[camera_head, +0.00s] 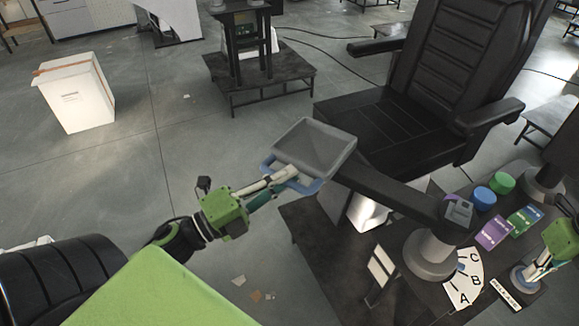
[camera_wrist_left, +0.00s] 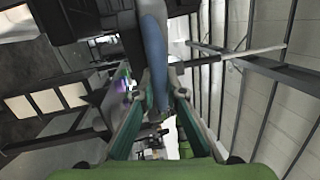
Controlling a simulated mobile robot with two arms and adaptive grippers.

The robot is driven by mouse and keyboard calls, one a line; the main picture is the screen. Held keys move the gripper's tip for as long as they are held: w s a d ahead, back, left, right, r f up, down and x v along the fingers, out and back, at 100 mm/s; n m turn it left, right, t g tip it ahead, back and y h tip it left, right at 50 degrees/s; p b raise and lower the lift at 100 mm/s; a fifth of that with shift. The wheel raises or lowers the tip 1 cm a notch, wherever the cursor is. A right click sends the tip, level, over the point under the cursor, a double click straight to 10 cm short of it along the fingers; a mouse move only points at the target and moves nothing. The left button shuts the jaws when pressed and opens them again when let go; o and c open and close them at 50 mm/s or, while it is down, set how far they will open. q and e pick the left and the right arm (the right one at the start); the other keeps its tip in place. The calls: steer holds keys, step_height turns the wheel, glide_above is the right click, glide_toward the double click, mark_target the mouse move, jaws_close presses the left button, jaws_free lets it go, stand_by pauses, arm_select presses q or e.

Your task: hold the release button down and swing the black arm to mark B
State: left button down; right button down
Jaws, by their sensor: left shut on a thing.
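The black arm (camera_head: 395,192) reaches from a grey post (camera_head: 432,246) to a grey tray (camera_head: 315,148) with a blue handle (camera_head: 305,186) along its near edge. My left gripper (camera_head: 288,178) is shut on this handle, which also shows between its fingers in the left wrist view (camera_wrist_left: 154,55). A white scale with marks A, B (camera_head: 476,280) and C curves around the post's right side. A small blue pointer (camera_head: 460,268) lies near the scale between B and C; its exact reading is unclear. My right gripper (camera_head: 529,273) is low over the round button unit (camera_head: 518,283); its fingertips and any press are hard to make out.
A black chair (camera_head: 385,120) stands behind the arm. Blue (camera_head: 484,198) and green (camera_head: 502,182) round containers and purple (camera_head: 494,232) and green-blue (camera_head: 524,219) boxes sit on the bench right of the post. A white box (camera_head: 75,95) stands on the open floor at left.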

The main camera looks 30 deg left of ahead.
arm_select(q)
steer(key=shift+s, duration=0.15)
arm_select(e)
steer(key=shift+f, duration=0.1)
arm_select(q)
steer(key=c, duration=2)
jaws_free()
steer(key=shift+c, duration=0.2)
steer(key=v, duration=1.2)
